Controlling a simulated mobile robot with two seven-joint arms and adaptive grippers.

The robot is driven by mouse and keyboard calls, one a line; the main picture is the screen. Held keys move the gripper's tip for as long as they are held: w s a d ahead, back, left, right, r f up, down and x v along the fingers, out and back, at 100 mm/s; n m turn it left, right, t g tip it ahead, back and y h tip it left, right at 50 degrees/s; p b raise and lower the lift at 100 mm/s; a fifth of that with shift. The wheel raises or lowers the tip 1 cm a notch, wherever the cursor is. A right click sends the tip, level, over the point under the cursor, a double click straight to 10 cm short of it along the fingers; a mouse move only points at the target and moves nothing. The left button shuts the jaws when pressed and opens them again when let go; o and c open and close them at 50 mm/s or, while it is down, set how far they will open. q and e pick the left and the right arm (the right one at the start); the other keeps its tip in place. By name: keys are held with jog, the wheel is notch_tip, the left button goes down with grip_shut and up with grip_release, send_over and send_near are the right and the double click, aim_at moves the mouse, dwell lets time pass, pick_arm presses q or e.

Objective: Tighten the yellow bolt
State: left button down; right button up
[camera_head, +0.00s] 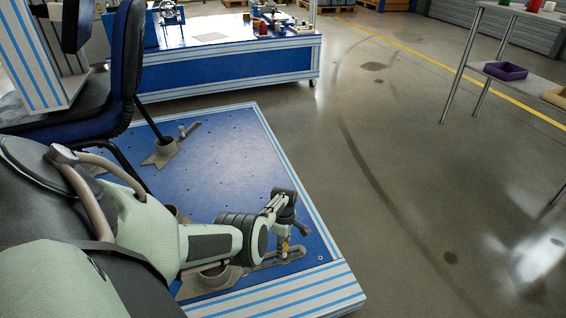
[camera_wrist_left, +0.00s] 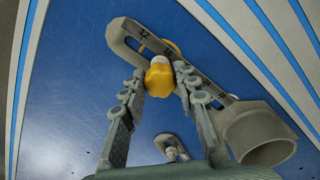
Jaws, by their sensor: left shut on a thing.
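The yellow bolt (camera_wrist_left: 159,77) is in the middle of the left wrist view, on a slotted grey clamp bracket (camera_wrist_left: 205,83). In the head view the yellow bolt (camera_head: 286,244) shows as a small yellow spot below my left gripper (camera_head: 288,232). In the left wrist view the two fingers of my left gripper (camera_wrist_left: 160,84) close on the yellow bolt from both sides. The bracket (camera_head: 285,260) lies on the blue platform near its front right corner. My right gripper is in neither view.
The blue platform (camera_head: 225,160) has striped edges. An office chair (camera_head: 85,110) stands at its left. A second bracket (camera_head: 162,152) lies farther back. A blue workbench (camera_head: 230,65) stands behind, and a shelf (camera_head: 535,75) stands at the right. The floor between is clear.

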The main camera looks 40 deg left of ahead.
pick_arm(q)
jog(key=m, duration=0.3)
jog(key=shift+m, duration=0.3)
jog(key=m, duration=0.4)
jog(key=shift+s, duration=0.1)
jog(key=c, duration=1.2)
grip_release()
jog(key=shift+o, duration=0.2)
jog(key=shift+r, duration=0.1)
